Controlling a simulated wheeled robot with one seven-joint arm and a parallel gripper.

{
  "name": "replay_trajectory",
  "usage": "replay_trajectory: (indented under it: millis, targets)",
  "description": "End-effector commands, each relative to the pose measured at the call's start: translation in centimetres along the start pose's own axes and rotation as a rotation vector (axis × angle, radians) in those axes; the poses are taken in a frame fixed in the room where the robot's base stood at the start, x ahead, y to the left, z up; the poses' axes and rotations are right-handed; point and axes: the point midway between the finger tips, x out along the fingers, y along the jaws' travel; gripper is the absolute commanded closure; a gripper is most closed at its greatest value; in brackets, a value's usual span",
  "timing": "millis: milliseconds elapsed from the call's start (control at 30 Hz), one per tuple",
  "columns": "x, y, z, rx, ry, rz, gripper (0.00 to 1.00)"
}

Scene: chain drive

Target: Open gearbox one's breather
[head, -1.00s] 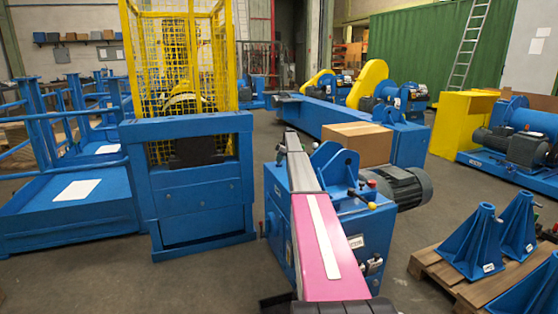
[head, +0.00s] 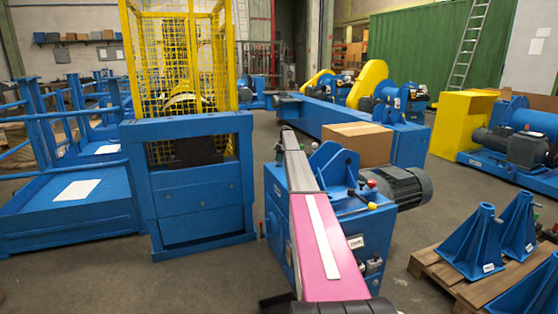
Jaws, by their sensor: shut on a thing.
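A blue gearbox housing (head: 362,228) stands in the middle, with a white label (head: 356,241) too small to read. It has a grey ribbed motor (head: 402,187) on its right. Small fittings show on it, one with a red top (head: 371,183) and a yellow one (head: 372,205). I cannot tell which fitting is the breather, or whether it is open. My arm, a pink link and a grey link, reaches from the bottom over the housing's left part and covers some of it. My gripper's fingers cannot be made out; the arm's far end hides them.
A cardboard box (head: 357,144) sits just behind the gearbox. A blue frame with a yellow mesh cage (head: 160,60) stands close on the left. Blue stands (head: 482,243) rest on a wooden pallet (head: 436,268) at the right. Bare floor lies between pallet and gearbox.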

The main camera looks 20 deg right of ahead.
Motion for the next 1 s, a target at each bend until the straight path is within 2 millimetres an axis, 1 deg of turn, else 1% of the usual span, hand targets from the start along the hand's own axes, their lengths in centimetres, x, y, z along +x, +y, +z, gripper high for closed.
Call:
replay_trajectory:
  millis: [433,467,500,533,833,1000]
  targets:
    - [0.13,-0.05,0.10,-0.009,-0.002,-0.005,1.00]
    - [0.13,-0.05,0.10,-0.009,-0.002,-0.005,0.81]
    - [0.13,-0.05,0.09,-0.008,-0.002,-0.005,0.68]
    - [0.13,-0.04,0.09,-0.008,-0.001,-0.005,0.62]
    - [0.00,0.00,0.01,-0.008,-0.001,-0.004,0.62]
    - [-0.61,0.33,-0.66,-0.009,-0.001,-0.003,0.62]
